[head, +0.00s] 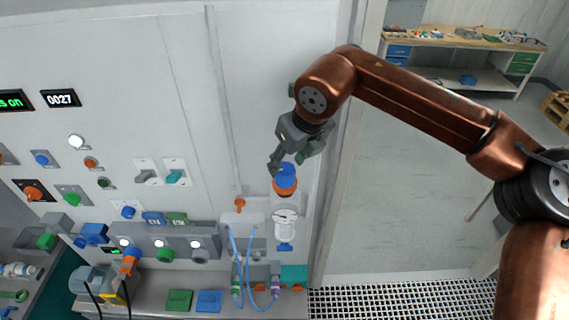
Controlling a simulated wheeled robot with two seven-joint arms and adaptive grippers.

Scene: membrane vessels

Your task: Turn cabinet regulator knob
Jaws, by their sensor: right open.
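The regulator (285,222) is on the right part of the pale cabinet front. It has a blue knob (287,170) on top, an orange band (285,186) under it, a round white gauge and a blue lower end. My right gripper (289,167) is open at the blue knob, with one dark finger on its left side and the other fingers partly behind or above it. Whether the fingers touch the knob I cannot tell. My left gripper is not in view.
The cabinet panel (110,120) carries several buttons, switches and knobs at left. Blue hoses (249,262) hang below the regulator to its left. A ledge with green and blue blocks runs along the bottom. A workbench (465,42) stands far back right, beyond open floor.

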